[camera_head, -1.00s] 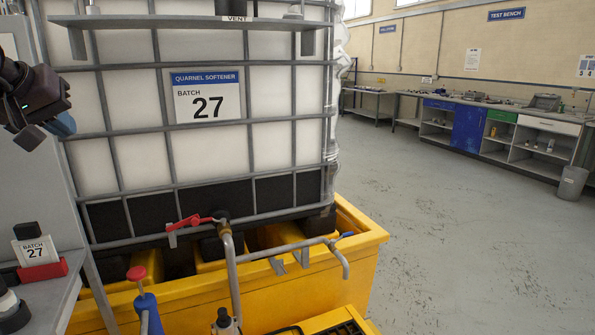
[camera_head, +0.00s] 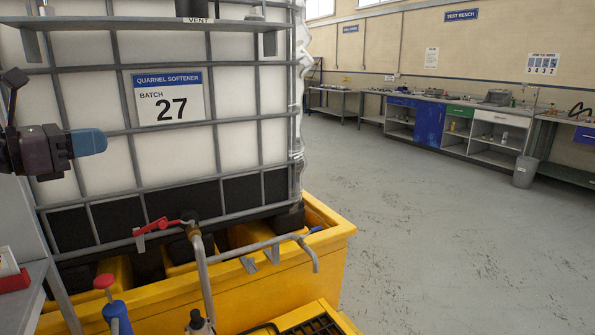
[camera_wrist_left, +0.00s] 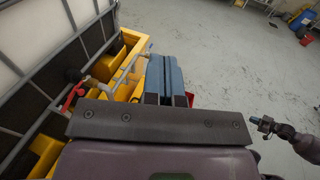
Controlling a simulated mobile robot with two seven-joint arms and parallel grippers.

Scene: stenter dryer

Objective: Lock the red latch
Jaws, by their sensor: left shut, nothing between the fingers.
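The red latch (camera_head: 157,226) is a red lever on the outlet valve, low on the front of the caged white tank; it also shows in the left wrist view (camera_wrist_left: 73,96). It lies roughly level, with its tab end towards the left. My left gripper (camera_head: 90,142), with blue fingers, is shut and empty in front of the tank cage, above and left of the latch. Its shut fingers show in the left wrist view (camera_wrist_left: 165,80), to the right of the latch and apart from it. My right gripper (camera_wrist_left: 264,124) shows small at the right of the wrist view; its jaws are unclear.
A grey pipe (camera_head: 202,275) drops from the valve, and another pipe (camera_head: 262,246) runs right to a blue-handled tap. The yellow bund (camera_head: 290,262) surrounds the tank's base. A red-topped knob (camera_head: 104,283) stands at lower left. A grey shelf (camera_head: 150,25) juts out above. Open floor lies right.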

